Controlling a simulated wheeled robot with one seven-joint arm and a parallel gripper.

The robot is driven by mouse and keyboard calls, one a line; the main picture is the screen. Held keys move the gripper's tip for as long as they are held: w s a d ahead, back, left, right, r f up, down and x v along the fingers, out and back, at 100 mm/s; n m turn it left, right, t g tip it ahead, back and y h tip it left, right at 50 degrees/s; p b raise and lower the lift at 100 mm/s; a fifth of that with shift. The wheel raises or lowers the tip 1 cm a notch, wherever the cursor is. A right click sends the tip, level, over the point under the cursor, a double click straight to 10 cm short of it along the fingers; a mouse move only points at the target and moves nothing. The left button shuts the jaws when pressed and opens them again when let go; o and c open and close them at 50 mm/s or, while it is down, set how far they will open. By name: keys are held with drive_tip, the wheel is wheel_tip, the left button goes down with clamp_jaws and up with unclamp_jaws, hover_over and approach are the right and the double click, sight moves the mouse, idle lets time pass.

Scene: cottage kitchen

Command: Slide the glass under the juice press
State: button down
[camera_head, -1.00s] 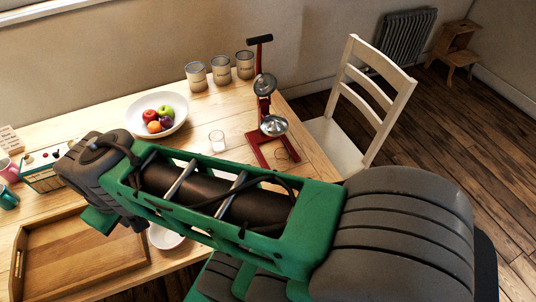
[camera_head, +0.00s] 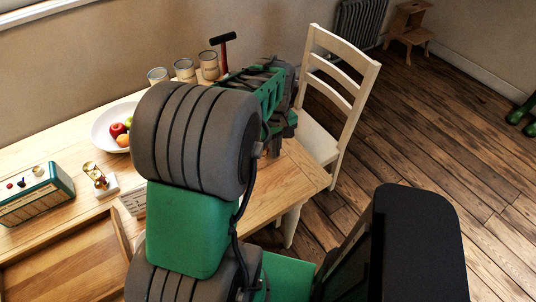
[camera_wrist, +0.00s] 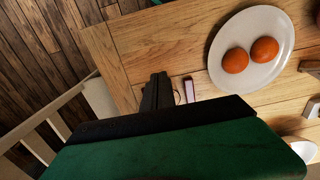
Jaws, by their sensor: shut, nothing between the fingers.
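The juice press (camera_head: 223,50) shows in the head view only as its red post and dark handle at the back of the table; my arm hides the rest. The glass is not visible in either current view; the arm covers the place near the press. My gripper (camera_wrist: 160,80) shows in the wrist view as dark fingers, shut and empty, over the table near its edge. A small pinkish strip (camera_wrist: 189,90) lies beside the fingers there, and I cannot tell what it is.
A white plate (camera_wrist: 218,72) with two oranges is right of my gripper in the wrist view. In the head view, tins (camera_head: 184,71) and a fruit bowl (camera_head: 101,133) stand behind. A chair (camera_head: 352,90) is at the table's right end; a wooden tray (camera_head: 65,265) is front left.

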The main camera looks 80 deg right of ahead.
sight(261, 152)
wheel_tip(261, 152, down, 8)
drive_tip(key=shift+a+f+p, duration=0.1)
drive_tip(key=shift+f+p, duration=0.15)
drive_tip(key=shift+p, duration=0.25)
drive_tip(key=w+d, duration=0.1)
drive_tip(key=w+d+p, duration=0.1)
drive_tip(key=shift+w+d+f, duration=0.15)
drive_tip(key=shift+w+f, duration=0.2)
drive_tip(key=shift+w+d, duration=0.25)
drive_tip(key=shift+w+d+f+b, duration=0.2)
drive_tip(key=shift+w+d+b, duration=0.55)
drive_tip(key=shift+w+d, duration=0.3)
drive_tip(key=shift+w+d+r, duration=0.1)
drive_tip(key=shift+w+d, duration=0.05)
drive_tip(key=shift+w, duration=0.1)
drive_tip(key=shift+r, duration=0.1)
drive_tip(key=shift+s, duration=0.1)
